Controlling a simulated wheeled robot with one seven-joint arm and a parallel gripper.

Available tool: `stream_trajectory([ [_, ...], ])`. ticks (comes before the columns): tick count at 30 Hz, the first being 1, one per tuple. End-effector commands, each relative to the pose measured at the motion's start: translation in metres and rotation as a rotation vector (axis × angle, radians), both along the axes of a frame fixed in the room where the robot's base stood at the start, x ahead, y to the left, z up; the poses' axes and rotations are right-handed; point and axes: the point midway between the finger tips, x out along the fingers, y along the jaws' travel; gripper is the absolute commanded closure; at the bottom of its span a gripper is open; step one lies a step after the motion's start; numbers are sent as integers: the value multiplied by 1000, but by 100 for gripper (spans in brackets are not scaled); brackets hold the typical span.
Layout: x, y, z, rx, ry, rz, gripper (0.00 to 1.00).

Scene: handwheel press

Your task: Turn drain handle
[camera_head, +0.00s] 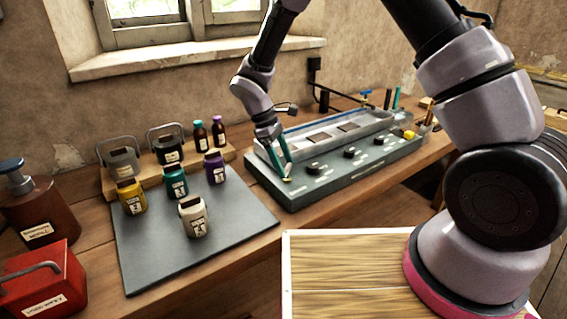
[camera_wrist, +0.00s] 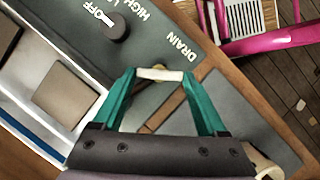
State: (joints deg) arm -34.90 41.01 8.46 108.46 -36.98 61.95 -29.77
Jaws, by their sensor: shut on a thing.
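The drain handle (camera_wrist: 160,74) is a small cream bar at the end of the dark green control panel (camera_head: 305,186), beside the printed word DRAIN. My gripper (camera_wrist: 158,76) is shut on this handle, with one teal fingertip at each end of the bar. In the head view my gripper (camera_head: 286,176) reaches down to the near left end of the panel. The handle is mostly hidden there, with only a small pale spot (camera_head: 287,180) showing at the fingertips.
Several black knobs (camera_head: 316,168) line the panel, and one (camera_wrist: 112,27) points to OFF. A grey trough (camera_head: 322,136) lies behind them. To the left, a dark mat (camera_head: 150,262) holds labelled jars, including a white one (camera_head: 194,216). A red box (camera_head: 45,282) stands at lower left.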

Motion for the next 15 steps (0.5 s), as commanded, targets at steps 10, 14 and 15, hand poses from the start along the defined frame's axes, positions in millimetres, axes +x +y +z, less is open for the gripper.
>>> stream_trajectory([
  [10, 4, -2, 1, 1, -2, -322, 81],
  [14, 5, -3, 1, 1, -1, -425, 81],
  [15, 5, -3, 1, 1, -2, -453, 81],
])
